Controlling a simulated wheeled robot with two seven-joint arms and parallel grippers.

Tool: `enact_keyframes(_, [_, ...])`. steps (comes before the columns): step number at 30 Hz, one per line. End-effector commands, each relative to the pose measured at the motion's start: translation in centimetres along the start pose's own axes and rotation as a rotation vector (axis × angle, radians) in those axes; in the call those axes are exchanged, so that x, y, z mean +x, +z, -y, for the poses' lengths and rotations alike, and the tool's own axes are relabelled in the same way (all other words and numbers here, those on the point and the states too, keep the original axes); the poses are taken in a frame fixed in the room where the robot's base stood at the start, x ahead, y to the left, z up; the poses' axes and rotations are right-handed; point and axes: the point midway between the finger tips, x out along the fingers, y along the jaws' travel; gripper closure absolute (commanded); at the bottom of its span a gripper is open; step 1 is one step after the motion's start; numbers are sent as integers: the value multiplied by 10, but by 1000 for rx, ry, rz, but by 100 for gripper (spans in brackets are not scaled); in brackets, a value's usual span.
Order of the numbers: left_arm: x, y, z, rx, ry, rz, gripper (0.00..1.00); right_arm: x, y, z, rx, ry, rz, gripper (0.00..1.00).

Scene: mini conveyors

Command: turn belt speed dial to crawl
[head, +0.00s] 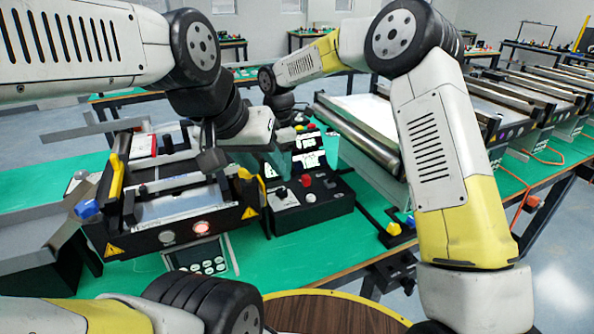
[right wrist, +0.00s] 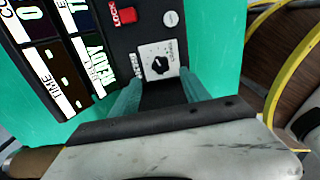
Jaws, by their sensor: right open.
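The belt speed dial is a black knob on a white square plate. It shows in the right wrist view (right wrist: 160,66) and on the near left of the black control box in the head view (head: 282,192). My right gripper (right wrist: 164,88) is open and empty, its teal-tinted fingers at either side just below the dial plate. No grip on the knob shows.
A red lock switch (right wrist: 125,16) and a round white button (right wrist: 171,18) sit near the dial. Lit screens (right wrist: 75,60) lie left of it. A mini conveyor (head: 170,238) stands left of the box. Bare green table (head: 310,245) lies in front.

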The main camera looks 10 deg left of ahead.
Motion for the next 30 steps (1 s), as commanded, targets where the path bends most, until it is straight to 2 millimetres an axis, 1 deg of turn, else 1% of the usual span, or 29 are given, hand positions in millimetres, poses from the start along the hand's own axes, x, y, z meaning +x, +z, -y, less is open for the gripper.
enact_keyframes(9, [0, 0, 0, 0, 0, 0, 64, 49, 0, 1, 0, -3, -1, 46])
enact_keyframes(13, [0, 0, 0, 0, 0, 0, 64, 65, 0, 1, 2, -3, 0, 46])
enact_keyframes(18, [0, 0, 0, 0, 0, 0, 64, 73, 0, 1, 3, 0, 0, 46])
enact_keyframes(25, [0, 0, 0, 0, 0, 0, 64, 73, 0, 1, 3, 0, 0, 46])
enact_keyframes(29, [0, 0, 0, 0, 0, 0, 64, 73, 0, 1, 3, 0, 0, 71])
enact_keyframes(30, [0, 0, 0, 0, 0, 0, 64, 73, 0, 1, 3, 0, 0, 79])
